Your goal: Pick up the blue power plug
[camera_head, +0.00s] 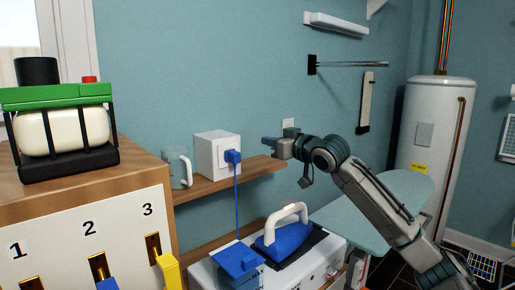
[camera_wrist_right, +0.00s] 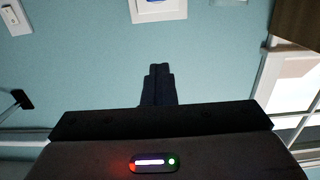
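The blue power plug (camera_head: 233,157) sits at the front face of a white box (camera_head: 212,154) on a wooden wall shelf. A blue cord (camera_head: 237,205) hangs from it toward a blue block (camera_head: 237,260) below. My right gripper (camera_head: 268,143) is to the right of the plug and a little higher, apart from it. In the right wrist view its fingers (camera_wrist_right: 157,84) are together with nothing seen between them. A white square piece with blue in it (camera_wrist_right: 158,10) is cut off at that view's top edge; I cannot tell what it is. My left gripper is not in view.
A glass mug (camera_head: 180,168) stands left of the white box. The shelf (camera_head: 250,172) runs under my right gripper. Below are a blue iron (camera_head: 285,240) with a white handle and an ironing board (camera_head: 385,205). A numbered wooden cabinet (camera_head: 70,215) stands at left.

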